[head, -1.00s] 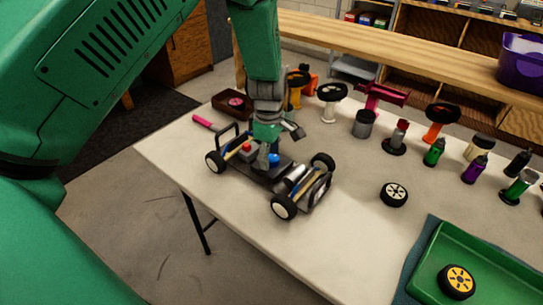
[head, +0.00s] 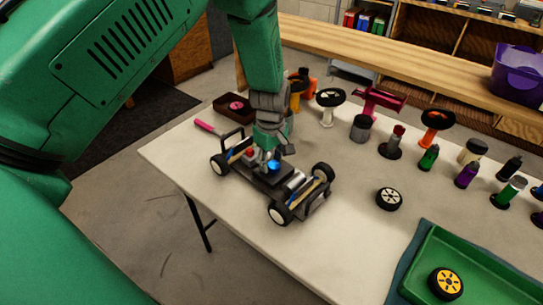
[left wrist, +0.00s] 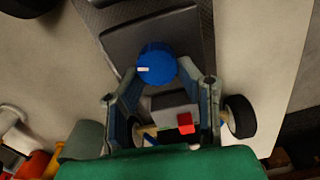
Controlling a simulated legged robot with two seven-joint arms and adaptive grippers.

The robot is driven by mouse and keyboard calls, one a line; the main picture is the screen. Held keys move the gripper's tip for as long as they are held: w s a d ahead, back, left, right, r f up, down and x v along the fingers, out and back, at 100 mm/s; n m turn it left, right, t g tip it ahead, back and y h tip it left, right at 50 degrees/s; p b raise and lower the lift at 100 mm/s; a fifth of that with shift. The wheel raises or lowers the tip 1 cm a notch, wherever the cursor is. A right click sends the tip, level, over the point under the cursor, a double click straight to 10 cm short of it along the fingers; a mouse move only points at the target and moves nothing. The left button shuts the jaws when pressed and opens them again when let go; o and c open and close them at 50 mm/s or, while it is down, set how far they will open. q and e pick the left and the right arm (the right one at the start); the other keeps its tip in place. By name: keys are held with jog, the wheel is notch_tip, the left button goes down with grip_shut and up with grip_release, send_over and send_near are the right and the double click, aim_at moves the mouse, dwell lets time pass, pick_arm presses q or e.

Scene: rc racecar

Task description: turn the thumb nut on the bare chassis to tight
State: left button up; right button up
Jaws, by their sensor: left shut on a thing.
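The bare chassis (head: 296,190) stands on its wheels on the table, left of centre in the head view. Its blue thumb nut (head: 273,166) sits on top of the dark deck. In the left wrist view the nut (left wrist: 157,62) is a round blue knob with a white mark pointing left. My left gripper (head: 268,157) reaches down onto the chassis from above. In the left wrist view its two fingertips (left wrist: 160,72) are at opposite sides of the nut, shut on it. The nut's lower part is hidden. My right gripper is not in view.
A loose wheel (head: 389,199) lies right of the chassis. A green tray (head: 425,257) holds a yellow-hubbed wheel (head: 446,283). Several bottles and stands line the table's back. A pink-handled tool (head: 204,126) and dark box (head: 229,112) lie behind the chassis.

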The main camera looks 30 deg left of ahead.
pick_arm(q)
jog(key=m+p, duration=0.1)
jog(key=m, duration=0.1)
jog(key=d+m+p, duration=0.1)
jog(key=shift+d+r+m, duration=0.15)
jog(key=shift+m, duration=0.25)
jog(key=shift+m+p, duration=0.45)
jog(key=shift+m, duration=0.55)
jog(key=shift+a+m+p, duration=0.45)
jog(key=shift+m, duration=0.75)
jog(key=shift+d+m, duration=0.25)
jog(key=shift+m, duration=0.15)
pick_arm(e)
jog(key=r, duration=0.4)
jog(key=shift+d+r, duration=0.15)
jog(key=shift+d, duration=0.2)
pick_arm(q)
jog(key=o, duration=1.1)
jog(key=shift+o, duration=0.2)
